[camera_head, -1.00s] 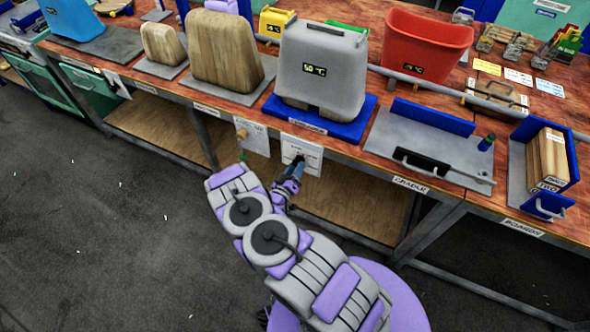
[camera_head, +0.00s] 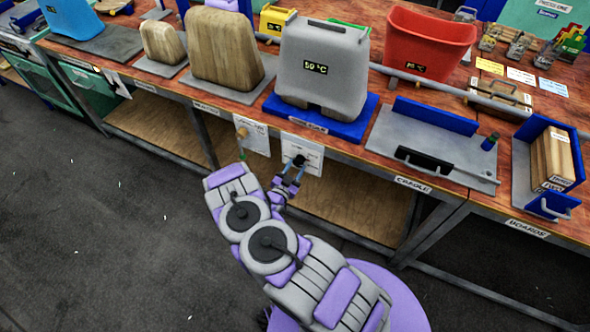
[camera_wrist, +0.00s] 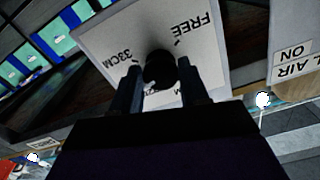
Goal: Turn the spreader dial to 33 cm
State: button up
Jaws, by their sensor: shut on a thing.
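The spreader dial is a white plate (camera_head: 315,158) on the bench front with a black knob (camera_head: 298,161). In the wrist view the plate (camera_wrist: 100,40) is seen upside down and tilted, with the black knob (camera_wrist: 160,68) at its middle. The "33CM" label is left of the knob and "FREE" is at its upper right. Lower lettering is partly hidden by my fingers. My gripper (camera_wrist: 160,82) is shut on the knob, one finger on each side; it also shows in the head view (camera_head: 292,174). I cannot tell which mark the knob points to.
A second panel (camera_head: 252,135) with a small knob is left of the dial; its label, partly readable in the wrist view (camera_wrist: 294,62), says "AIR ON". The grey cradle (camera_head: 425,140) is right; floor is open left.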

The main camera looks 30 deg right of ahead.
jog(key=m, duration=0.4)
jog(key=shift+w+a+m, duration=0.1)
jog(key=shift+a+m, duration=0.05)
jog(key=shift+m, duration=0.15)
jog(key=m, duration=0.4)
jog(key=shift+m, duration=0.4)
jog(key=o, duration=1)
jog(key=shift+s+a, duration=0.2)
jog(key=shift+a, duration=0.15)
jog(key=p+v, duration=0.1)
jog(key=v, duration=1.5)
jog(key=shift+s+a, duration=0.2)
jog(key=shift+s, duration=0.05)
